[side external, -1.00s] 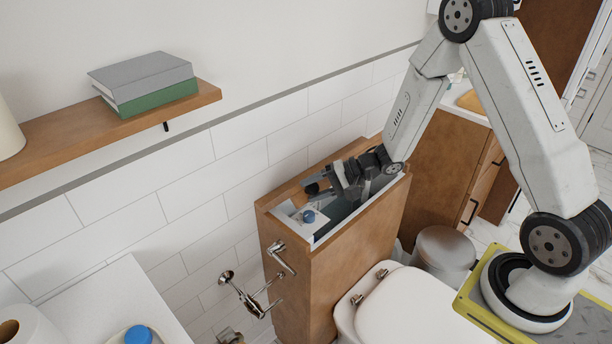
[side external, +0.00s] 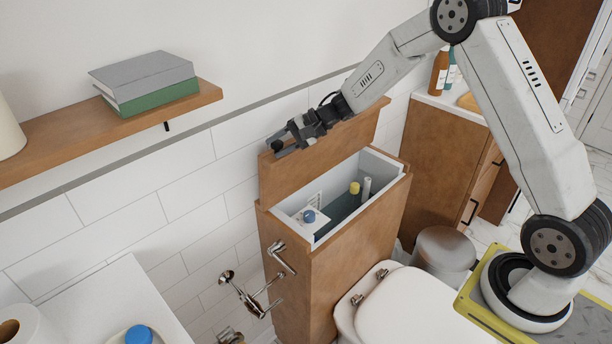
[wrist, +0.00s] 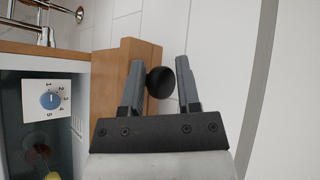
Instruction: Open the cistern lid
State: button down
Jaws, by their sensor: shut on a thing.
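The cistern is a tall wooden cabinet (side external: 350,265) with an open top. Its wooden lid (side external: 345,138) stands raised along the back edge, near the tiled wall. My gripper (side external: 283,146) is at the upper left part of the lid. In the wrist view, the fingers (wrist: 160,68) are shut on a round black knob (wrist: 160,83) beside the wooden lid (wrist: 127,62). Inside the cistern are a white panel with a blue dial (side external: 309,215), a yellow-capped part (side external: 354,188) and a white tube (side external: 366,189).
A wooden shelf (side external: 60,145) with books (side external: 145,80) is on the wall to the upper left. The toilet (side external: 410,310) and a bin (side external: 444,250) are in front and to the right.

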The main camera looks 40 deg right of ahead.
jog(key=shift+w+d+f+m+g+h, duration=0.35)
jog(key=shift+w+f+g, duration=0.1)
jog(key=shift+f, duration=0.2)
jog(key=shift+c, duration=1.3)
grip_release()
jog(key=r+v, duration=0.1)
jog(key=v, duration=0.7)
jog(key=shift+w+a, duration=0.2)
jog(key=shift+a, duration=0.05)
jog(key=shift+r, duration=0.1)
